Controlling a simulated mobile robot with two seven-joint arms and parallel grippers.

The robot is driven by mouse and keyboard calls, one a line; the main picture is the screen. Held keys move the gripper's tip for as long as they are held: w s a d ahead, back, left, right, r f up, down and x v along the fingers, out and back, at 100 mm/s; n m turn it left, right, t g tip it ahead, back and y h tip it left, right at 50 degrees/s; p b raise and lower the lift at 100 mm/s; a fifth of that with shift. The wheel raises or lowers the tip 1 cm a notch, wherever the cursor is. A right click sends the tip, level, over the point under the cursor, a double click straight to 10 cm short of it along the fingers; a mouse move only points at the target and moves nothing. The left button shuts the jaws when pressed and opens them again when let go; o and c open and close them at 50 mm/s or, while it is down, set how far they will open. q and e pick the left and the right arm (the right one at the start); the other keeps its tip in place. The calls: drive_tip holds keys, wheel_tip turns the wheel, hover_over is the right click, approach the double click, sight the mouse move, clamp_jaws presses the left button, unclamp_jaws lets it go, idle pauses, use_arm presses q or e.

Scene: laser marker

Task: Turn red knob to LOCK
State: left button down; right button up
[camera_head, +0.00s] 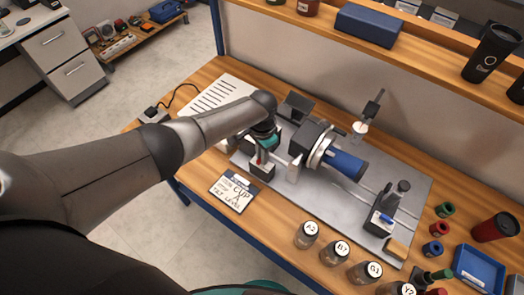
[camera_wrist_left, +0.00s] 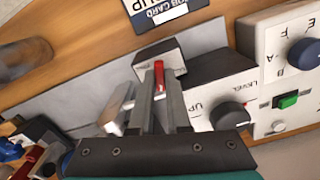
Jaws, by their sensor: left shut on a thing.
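The red knob (camera_wrist_left: 159,73) stands as a narrow red handle on a small dark and pale block (camera_wrist_left: 152,55) in the left wrist view. My left gripper (camera_wrist_left: 160,86) is shut on it, with one finger on each side. In the head view my left gripper (camera_head: 262,150) reaches down at the left end of the machine, over the small block (camera_head: 262,170). The knob is mostly hidden there. I cannot read a LOCK mark in either view. My right gripper does not show.
Close by are a black knob (camera_wrist_left: 229,116) marked LEVEL and UP, a green button (camera_wrist_left: 287,100) and a blue knob (camera_wrist_left: 305,53). A blue cylinder (camera_head: 345,164) is on the machine.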

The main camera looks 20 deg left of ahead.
use_arm(q)
drive_tip(key=shift+n+p, duration=0.6)
drive_tip(key=shift+n, duration=1)
drive_tip(key=c, duration=1.2)
unclamp_jaws()
drive_tip(key=shift+o, duration=0.2)
drive_tip(key=shift+r, duration=0.15)
wheel_tip(320, 180, up, 15)
drive_tip(key=p, duration=0.3)
drive_tip(key=shift+p, duration=0.3)
